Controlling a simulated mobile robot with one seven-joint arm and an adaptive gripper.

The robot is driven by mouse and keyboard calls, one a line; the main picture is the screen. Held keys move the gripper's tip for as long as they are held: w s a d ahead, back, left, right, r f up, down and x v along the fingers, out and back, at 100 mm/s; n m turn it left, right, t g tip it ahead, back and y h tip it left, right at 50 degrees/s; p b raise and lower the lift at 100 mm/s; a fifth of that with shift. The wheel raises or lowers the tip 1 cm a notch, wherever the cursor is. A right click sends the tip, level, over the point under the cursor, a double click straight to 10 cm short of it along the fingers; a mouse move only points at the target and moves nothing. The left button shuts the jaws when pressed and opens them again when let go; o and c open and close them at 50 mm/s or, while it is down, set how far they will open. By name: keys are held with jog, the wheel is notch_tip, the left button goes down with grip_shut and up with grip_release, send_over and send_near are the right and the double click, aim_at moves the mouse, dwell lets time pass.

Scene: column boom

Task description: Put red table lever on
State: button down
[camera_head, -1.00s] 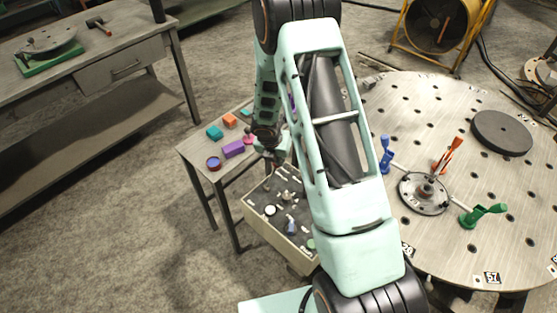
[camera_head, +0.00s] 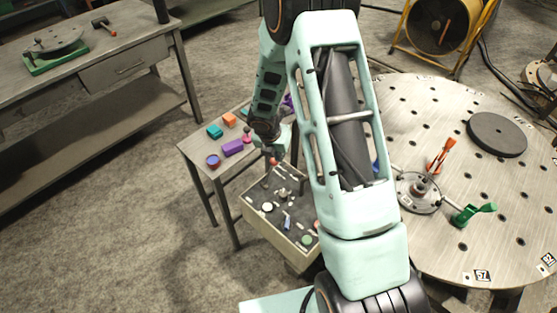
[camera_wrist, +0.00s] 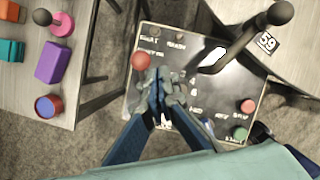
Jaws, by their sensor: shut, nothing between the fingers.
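On the round metal table (camera_head: 470,250), the red-orange lever (camera_head: 441,155) stands tilted up beside the central hub (camera_head: 418,192). A green lever (camera_head: 473,213) sits in front of it. A blue lever (camera_head: 376,168) is mostly hidden behind my arm. My gripper (camera_wrist: 158,80) is shut and empty, above the control box (camera_head: 252,222). A red ball knob (camera_wrist: 141,61) is just beyond its fingertips in the wrist view; contact cannot be told. The knob also shows under my gripper (camera_head: 272,157) in the head view.
A dark disc (camera_head: 497,135) lies on the round table. A workbench (camera_head: 150,35) stands at left.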

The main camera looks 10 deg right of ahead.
notch_tip(320, 180, up, 6)
jog(key=w+d+p, duration=0.1)
jog(key=d, duration=0.2)
jog(key=shift+w+r, duration=0.15)
dwell(0.3)
